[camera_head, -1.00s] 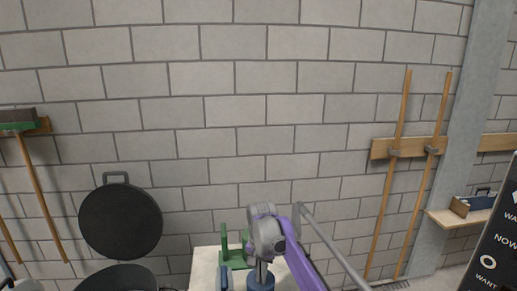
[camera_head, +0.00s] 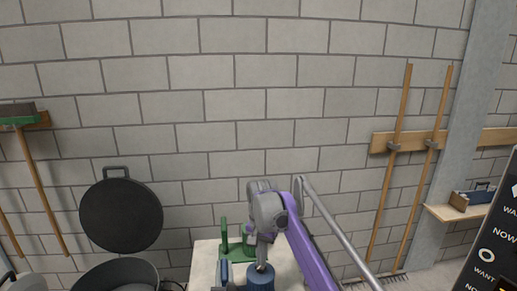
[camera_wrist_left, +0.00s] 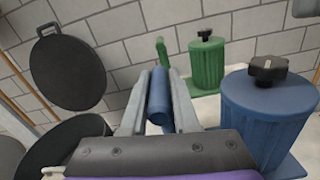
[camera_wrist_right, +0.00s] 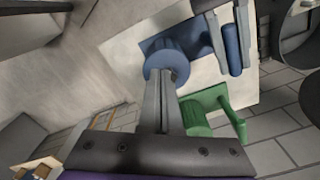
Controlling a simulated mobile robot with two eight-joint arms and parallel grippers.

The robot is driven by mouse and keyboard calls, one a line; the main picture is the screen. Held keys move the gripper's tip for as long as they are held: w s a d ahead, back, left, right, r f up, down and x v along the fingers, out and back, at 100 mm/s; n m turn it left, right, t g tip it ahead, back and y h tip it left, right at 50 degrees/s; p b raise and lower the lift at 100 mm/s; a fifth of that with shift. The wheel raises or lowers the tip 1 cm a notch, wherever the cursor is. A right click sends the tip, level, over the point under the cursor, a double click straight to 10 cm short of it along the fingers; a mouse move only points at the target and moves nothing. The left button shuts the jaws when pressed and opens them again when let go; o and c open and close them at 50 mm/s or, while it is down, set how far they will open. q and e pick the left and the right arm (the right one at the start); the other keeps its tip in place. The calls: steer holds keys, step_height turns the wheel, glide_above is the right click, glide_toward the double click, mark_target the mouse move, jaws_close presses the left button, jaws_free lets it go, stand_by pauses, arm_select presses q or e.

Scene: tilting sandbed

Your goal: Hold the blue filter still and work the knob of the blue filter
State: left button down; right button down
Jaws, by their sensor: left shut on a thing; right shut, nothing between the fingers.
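The blue filter (camera_head: 261,280) stands on the pale bench. Its ribbed body (camera_wrist_left: 266,118) and black knob (camera_wrist_left: 268,70) show clearly at the right of the left wrist view. Its upright blue handle post (camera_head: 223,272) stands to the left of the body. My left gripper (camera_wrist_left: 160,92) is shut on this post, one finger on each side. My right gripper (camera_head: 262,256) is shut and empty, pointing down above the blue filter. In the right wrist view its fingers (camera_wrist_right: 170,84) overlap the filter top and hide most of the knob. The left wrist view shows the knob clear of fingers.
A green filter (camera_wrist_left: 207,62) with its own knob and post stands behind the blue one on the pale bench (camera_head: 207,256). A black drum with a raised round lid (camera_head: 121,214) is at the left. A dark sign panel (camera_head: 492,245) stands at the right.

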steer(key=shift+r, duration=0.35)
steer(key=shift+a, duration=0.1)
glide_above(255, 279)
steer(key=shift+s+a+f, duration=0.1)
steer(key=shift+a+f, duration=0.05)
steer(key=shift+f, duration=1.4)
steer(key=shift+s+a+f, duration=0.1)
steer(key=shift+f, duration=1.4)
steer(key=shift+w+d, duration=0.25)
